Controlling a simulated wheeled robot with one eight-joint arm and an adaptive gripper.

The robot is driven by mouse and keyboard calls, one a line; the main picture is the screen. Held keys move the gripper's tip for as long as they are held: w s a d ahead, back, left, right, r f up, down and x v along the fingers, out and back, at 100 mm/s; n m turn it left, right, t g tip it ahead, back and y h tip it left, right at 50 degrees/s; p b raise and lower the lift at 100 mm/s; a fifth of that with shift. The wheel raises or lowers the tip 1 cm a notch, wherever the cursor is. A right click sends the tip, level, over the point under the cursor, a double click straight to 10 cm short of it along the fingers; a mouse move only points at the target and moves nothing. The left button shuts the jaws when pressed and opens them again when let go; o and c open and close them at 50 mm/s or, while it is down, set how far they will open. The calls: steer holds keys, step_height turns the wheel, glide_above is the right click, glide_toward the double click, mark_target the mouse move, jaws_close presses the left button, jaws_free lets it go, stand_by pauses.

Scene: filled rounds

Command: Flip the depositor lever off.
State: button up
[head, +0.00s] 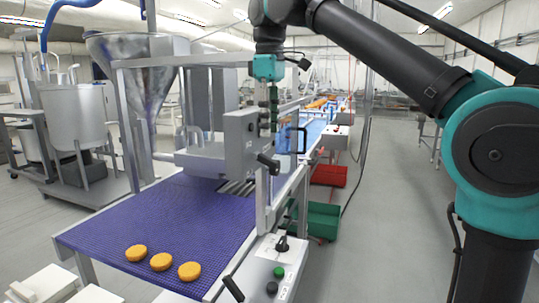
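The depositor is a grey machine with a steel hopper (135,70), standing over a blue belt (150,225). A grey box (240,145) on its near side carries a short black lever (268,162) that slants down to the right. I cannot tell from this view which setting the lever is in. My gripper (272,122) hangs from the arm in front of the upper part of the box, above the lever, and looks apart from it. It is small and dark here, so whether its fingers are open or shut does not show.
Several orange rounds (161,262) lie on the belt's near end. A control panel (270,268) with a black knob (282,243) and buttons is below the box. Another black handle (233,288) is at the bottom. Green (322,220) and red (328,175) crates stand beside clear floor (390,230).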

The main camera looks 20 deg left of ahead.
mark_target(270, 159)
step_height(270, 159, down, 8)
steer(key=shift+r, duration=0.1)
steer(key=shift+c, duration=0.5)
jaws_close()
